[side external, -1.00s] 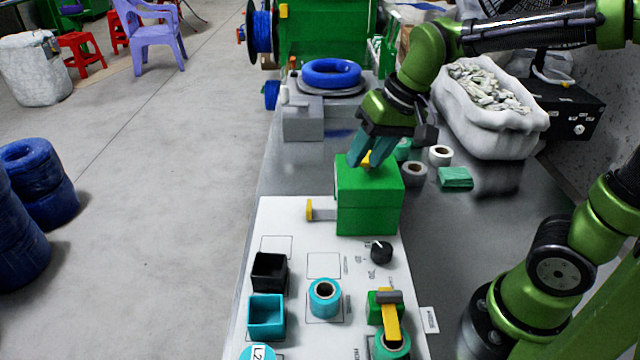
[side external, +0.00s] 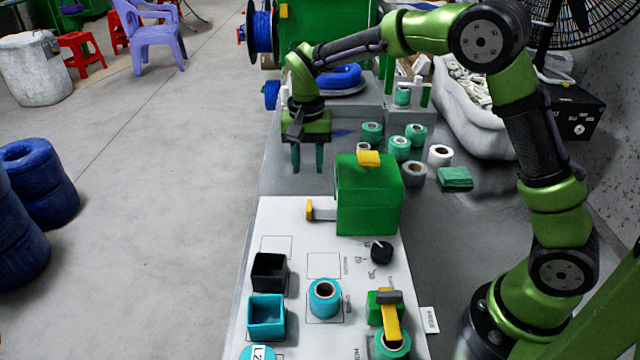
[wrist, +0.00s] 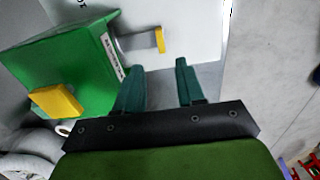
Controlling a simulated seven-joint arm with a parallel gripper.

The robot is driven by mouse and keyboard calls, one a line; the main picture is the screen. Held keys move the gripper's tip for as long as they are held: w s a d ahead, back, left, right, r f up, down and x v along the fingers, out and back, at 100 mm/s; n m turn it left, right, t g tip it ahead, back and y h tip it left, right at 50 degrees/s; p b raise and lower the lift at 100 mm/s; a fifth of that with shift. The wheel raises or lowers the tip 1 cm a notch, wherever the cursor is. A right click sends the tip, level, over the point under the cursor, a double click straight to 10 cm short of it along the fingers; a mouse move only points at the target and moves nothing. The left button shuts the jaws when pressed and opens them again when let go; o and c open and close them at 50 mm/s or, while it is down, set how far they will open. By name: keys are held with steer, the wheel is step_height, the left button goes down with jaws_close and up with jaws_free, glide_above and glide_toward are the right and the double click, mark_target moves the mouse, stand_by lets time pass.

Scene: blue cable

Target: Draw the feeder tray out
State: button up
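A green box (side external: 368,200) stands on the white board, with a yellow block (side external: 368,158) on its top. A pale tray with a yellow handle (side external: 309,209) sticks out of the box's left side. In the wrist view the yellow handle (wrist: 160,40) lies beyond my fingertips, and the green box (wrist: 60,65) is at the left. My gripper (side external: 307,170) points down behind and left of the box, at the board's far end. Its two teal fingers are apart with nothing between them, also in the wrist view (wrist: 160,65). It does not touch the handle.
On the white board (side external: 290,215) nearer the camera are a black bin (side external: 269,271), a teal bin (side external: 266,317), a teal roll (side external: 325,298), a black knob (side external: 381,251) and a yellow lever (side external: 390,314). Several tape rolls (side external: 399,148) stand behind the box. Floor lies open to the left.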

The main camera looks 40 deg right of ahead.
mark_target(309, 207)
step_height(309, 207, down, 12)
stand_by(0.4)
jaws_close()
